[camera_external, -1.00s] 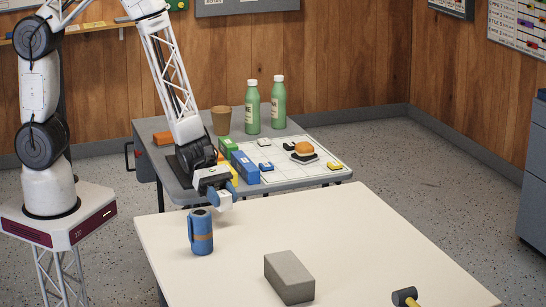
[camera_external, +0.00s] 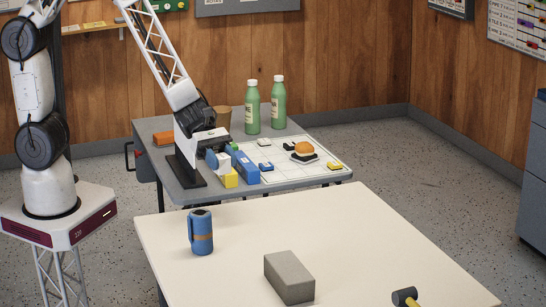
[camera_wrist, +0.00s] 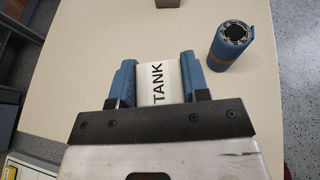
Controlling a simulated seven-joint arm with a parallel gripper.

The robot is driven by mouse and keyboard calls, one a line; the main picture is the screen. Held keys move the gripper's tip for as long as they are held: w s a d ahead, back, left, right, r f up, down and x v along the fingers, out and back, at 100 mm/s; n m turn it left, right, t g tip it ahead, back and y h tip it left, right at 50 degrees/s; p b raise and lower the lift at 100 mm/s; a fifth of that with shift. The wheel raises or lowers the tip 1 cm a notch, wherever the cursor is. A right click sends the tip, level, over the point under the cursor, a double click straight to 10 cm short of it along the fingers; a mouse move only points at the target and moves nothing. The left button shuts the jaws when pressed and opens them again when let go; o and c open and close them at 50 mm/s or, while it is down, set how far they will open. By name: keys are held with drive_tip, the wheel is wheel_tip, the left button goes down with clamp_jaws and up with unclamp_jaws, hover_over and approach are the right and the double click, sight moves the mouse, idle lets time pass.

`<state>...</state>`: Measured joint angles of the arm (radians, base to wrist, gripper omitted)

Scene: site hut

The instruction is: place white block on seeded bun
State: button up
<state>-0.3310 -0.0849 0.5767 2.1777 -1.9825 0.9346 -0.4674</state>
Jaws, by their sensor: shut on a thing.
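My gripper (camera_external: 217,160) is shut on the white block (camera_external: 224,163), above the left side of the grey table. In the wrist view my gripper (camera_wrist: 159,84) has its blue fingers on both sides of the white block (camera_wrist: 158,76), which bears the word TANK. The seeded bun (camera_external: 304,147) sits on a dark item on the white gridded sheet, to the right of my gripper and apart from it. The bun is not in the wrist view. Its seeds are too small to make out.
Two green bottles (camera_external: 251,107) and a brown cup (camera_external: 222,116) are behind. The cream table (camera_external: 345,225) in front holds a blue mug (camera_external: 201,232), a grey block (camera_external: 289,277) and a hammer (camera_external: 405,297).

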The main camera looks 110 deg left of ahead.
drive_tip(key=shift+a+r, duration=0.25)
drive_tip(key=shift+r, duration=0.15)
drive_tip(key=s+a+n+t+y, duration=0.1)
drive_tip(key=s+a, duration=0.1)
drive_tip(key=a, duration=2.5)
drive_tip(key=s+a+n+y, duration=0.1)
drive_tip(key=s+a, duration=0.6)
drive_tip(key=a, duration=0.7)
wheel_tip(320, 180, down, 5)
drive_tip(key=shift+s+f, duration=0.1)
drive_tip(key=shift+s, duration=0.05)
hover_over(304, 143)
drive_tip(key=shift+d+f, duration=0.25)
drive_tip(key=shift+f, duration=0.45)
